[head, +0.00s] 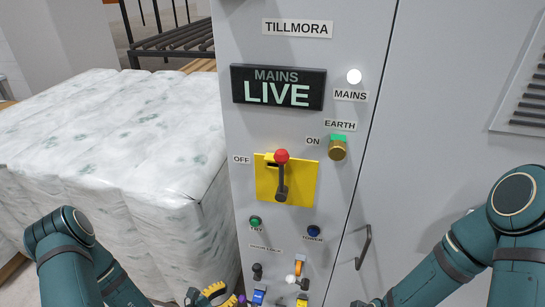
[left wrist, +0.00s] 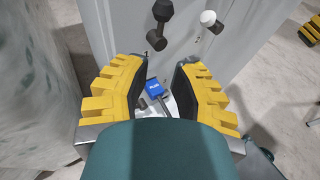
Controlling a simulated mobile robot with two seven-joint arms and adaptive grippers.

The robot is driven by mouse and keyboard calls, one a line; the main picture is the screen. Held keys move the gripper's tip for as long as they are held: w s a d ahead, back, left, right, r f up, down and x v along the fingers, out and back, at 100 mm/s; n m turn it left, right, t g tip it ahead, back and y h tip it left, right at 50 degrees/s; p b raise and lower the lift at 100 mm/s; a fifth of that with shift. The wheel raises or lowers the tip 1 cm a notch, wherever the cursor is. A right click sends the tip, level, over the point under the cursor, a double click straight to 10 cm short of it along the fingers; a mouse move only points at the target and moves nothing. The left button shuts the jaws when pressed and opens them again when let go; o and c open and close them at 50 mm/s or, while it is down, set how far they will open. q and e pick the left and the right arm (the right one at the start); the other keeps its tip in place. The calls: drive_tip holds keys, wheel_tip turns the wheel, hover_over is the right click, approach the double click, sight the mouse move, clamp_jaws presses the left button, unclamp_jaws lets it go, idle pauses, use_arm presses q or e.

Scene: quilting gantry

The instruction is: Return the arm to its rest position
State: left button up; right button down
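My left gripper (head: 215,294) is at the bottom of the head view, in front of the lower cabinet. In the left wrist view its yellow fingers (left wrist: 165,78) stand apart, open. A blue padlock-like piece (left wrist: 153,88) shows between and beyond them; I see no finger closed on it. My right arm (head: 450,255) comes in from the right of the head view, bent downward. A yellow, ridged part, probably my right gripper (left wrist: 311,31), is cut off at the left wrist view's right edge, and its opening cannot be judged.
The grey cabinet (head: 430,130) stands close ahead. It carries a lit "MAINS LIVE" sign (head: 278,88), a red-tipped lever (head: 282,175) pointing up on a yellow plate, and a door handle (head: 363,247). A white quilted stack (head: 100,150) is at left. Bare floor (left wrist: 275,85) shows right of the cabinet.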

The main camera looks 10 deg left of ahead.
use_arm(q)
drive_tip(key=s+d+f+m+g+h+b, duration=0.2)
drive_tip(key=s+d+m+g, duration=0.9)
drive_tip(key=s+m+g, duration=0.35)
drive_tip(key=w+m+t+y+b, duration=0.1)
drive_tip(key=w+m+t+y, duration=0.3)
drive_tip(key=w+m+y, duration=0.3)
drive_tip(key=w+m, duration=0.2)
drive_tip(key=m, duration=0.3)
drive_tip(key=shift+w+a+f, duration=0.2)
drive_tip(key=shift+a, duration=0.1)
drive_tip(key=shift+m, duration=0.25)
